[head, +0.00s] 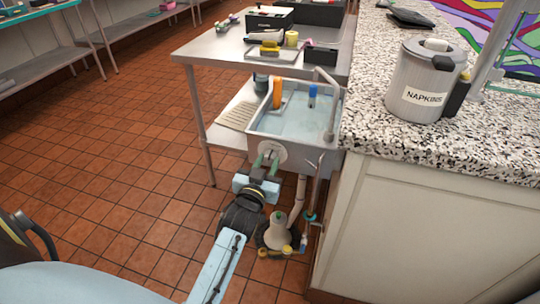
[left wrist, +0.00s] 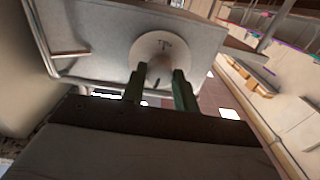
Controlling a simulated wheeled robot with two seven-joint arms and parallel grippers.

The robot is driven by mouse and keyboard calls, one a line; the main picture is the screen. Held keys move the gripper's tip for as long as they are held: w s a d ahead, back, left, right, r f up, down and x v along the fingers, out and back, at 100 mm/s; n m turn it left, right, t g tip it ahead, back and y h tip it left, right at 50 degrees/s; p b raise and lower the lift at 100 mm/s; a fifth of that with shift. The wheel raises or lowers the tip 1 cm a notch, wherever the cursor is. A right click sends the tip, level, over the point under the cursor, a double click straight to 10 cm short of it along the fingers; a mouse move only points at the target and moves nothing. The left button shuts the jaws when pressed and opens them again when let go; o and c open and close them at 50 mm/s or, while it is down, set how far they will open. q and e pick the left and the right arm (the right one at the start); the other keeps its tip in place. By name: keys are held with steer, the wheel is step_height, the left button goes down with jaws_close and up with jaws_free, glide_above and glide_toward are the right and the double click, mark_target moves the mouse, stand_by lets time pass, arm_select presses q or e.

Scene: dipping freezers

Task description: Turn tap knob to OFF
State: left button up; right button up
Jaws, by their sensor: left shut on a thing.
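The tap knob (head: 272,153) is a pale round disc on the front of the steel sink (head: 258,122). In the left wrist view the round plate (left wrist: 155,47) shows a small dark mark near its top. My left gripper (head: 265,162) reaches up to the knob, its two green fingers around the knob's small middle part. It is shut on the knob; the gripped part is mostly hidden between the fingers (left wrist: 158,80). The steel spout (head: 330,105) stands at the sink's right side. My right gripper is not in view.
The sink holds water, with an orange item (head: 277,94) and a blue item (head: 312,95) in it. A granite counter (head: 370,130) with a napkin canister (head: 425,80) stands close on the right. Pipes (head: 298,195) run below the sink. Tiled floor at left is clear.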

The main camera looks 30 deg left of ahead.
arm_select(q)
steer(key=shift+r+n, duration=0.1)
steer(key=shift+n, duration=0.6)
steer(key=o, duration=0.8)
steer(key=shift+p+v, duration=1.05)
steer(key=shift+v, duration=0.45)
steer(key=shift+p+v, duration=0.95)
steer(key=shift+v, duration=1.1)
